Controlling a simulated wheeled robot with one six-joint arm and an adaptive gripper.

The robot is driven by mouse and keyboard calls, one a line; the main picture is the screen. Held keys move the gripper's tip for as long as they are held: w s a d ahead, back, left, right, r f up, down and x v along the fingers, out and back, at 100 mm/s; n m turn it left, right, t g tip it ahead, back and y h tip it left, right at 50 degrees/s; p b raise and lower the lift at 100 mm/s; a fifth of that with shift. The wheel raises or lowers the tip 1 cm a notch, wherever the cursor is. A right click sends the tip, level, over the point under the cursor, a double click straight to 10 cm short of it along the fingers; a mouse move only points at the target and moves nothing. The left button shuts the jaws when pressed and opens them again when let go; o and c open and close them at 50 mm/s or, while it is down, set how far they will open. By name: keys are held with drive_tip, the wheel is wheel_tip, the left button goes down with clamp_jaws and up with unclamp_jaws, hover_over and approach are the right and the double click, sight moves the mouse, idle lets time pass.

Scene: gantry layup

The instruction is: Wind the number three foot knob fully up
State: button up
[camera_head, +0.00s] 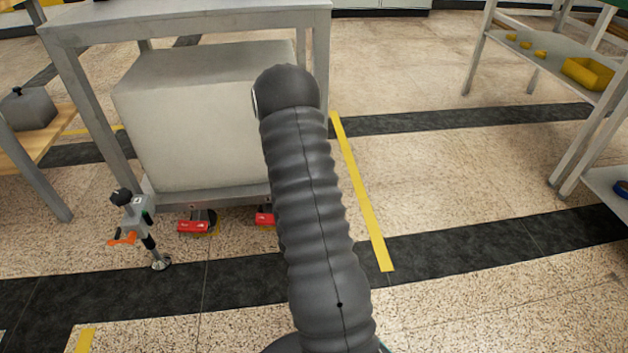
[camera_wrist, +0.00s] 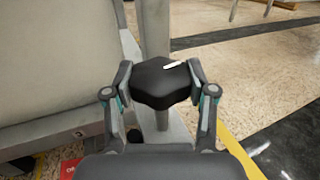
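A black lobed knob (camera_wrist: 160,84) with a short white mark on its top sits on a grey upright post in the wrist view. The white mark lies toward the knob's far right edge. My gripper (camera_wrist: 160,74) has one finger on each side of the knob, and both fingertips appear to press its sides. No number shows on this knob. In the head view my dark arm hides this knob and my gripper. Another black foot knob (camera_head: 121,196) tops a grey foot with an orange lever (camera_head: 122,238) at the bench's left leg.
A grey bench (camera_head: 190,20) holds a large pale block (camera_head: 195,125) on its lower part. Red parts (camera_head: 193,227) show low beneath it, near the floor. A shelf with a yellow bin (camera_head: 588,73) stands far right. The floor right of my arm is open, with a yellow strip (camera_head: 362,190).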

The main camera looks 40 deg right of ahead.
drive_tip(key=o, duration=0.4)
drive_tip(key=shift+r, duration=5)
